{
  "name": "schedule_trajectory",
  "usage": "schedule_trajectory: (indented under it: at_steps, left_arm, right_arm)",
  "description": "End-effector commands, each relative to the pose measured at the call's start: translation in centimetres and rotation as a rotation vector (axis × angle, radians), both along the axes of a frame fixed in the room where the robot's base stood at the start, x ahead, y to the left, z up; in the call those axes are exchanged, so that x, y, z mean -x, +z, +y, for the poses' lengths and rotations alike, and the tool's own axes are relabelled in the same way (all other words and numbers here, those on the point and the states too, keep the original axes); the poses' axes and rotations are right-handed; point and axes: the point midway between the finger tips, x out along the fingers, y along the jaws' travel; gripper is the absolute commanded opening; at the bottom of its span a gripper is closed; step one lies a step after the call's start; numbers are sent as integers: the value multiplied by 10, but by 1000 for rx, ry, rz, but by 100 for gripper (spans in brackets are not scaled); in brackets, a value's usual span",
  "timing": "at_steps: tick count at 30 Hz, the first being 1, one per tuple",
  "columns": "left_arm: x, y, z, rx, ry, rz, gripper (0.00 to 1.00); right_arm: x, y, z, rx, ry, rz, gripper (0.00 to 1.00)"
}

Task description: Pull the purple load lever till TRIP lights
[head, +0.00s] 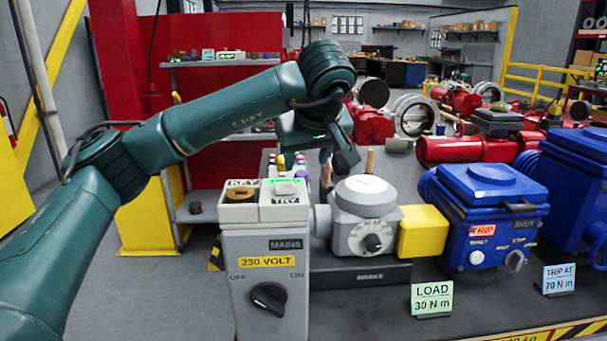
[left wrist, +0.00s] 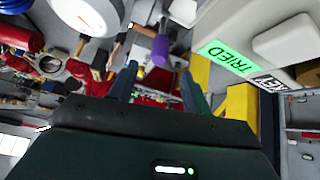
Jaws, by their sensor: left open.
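The purple load lever grip (left wrist: 160,50) shows in the left wrist view, just beyond the fingertips and roughly in line with the gap between them. In the head view I cannot clearly make it out behind my gripper. My left gripper (head: 337,158) hangs above and behind the grey brake unit (head: 366,205). In the left wrist view the left gripper (left wrist: 157,80) is open, with nothing between its fingers. The blue actuator (head: 490,205) carries a TRIP window (head: 481,230), which shows bright orange-red. My right gripper is not in view.
A grey switch box (head: 265,265) marked 230 VOLT stands left of the brake. A yellow block (head: 422,231) lies between brake and actuator. A LOAD 30 N m card (head: 432,298) stands in front. Red actuators (head: 465,150) crowd the back of the bench.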

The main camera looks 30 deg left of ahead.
Motion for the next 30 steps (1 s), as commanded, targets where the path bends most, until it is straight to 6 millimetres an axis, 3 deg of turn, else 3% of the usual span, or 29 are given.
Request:
schedule_trajectory:
  at_steps: [3, 9, 30]
  left_arm:
    - [9, 16, -8, 1, -1, -4, 48]
    - [16, 28, -13, 1, 0, -2, 48]
    - [17, 28, -13, 0, 1, 0, 48]
  right_arm:
    - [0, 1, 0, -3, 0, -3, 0]
    - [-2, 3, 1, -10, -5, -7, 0]
    - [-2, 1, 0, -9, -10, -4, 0]
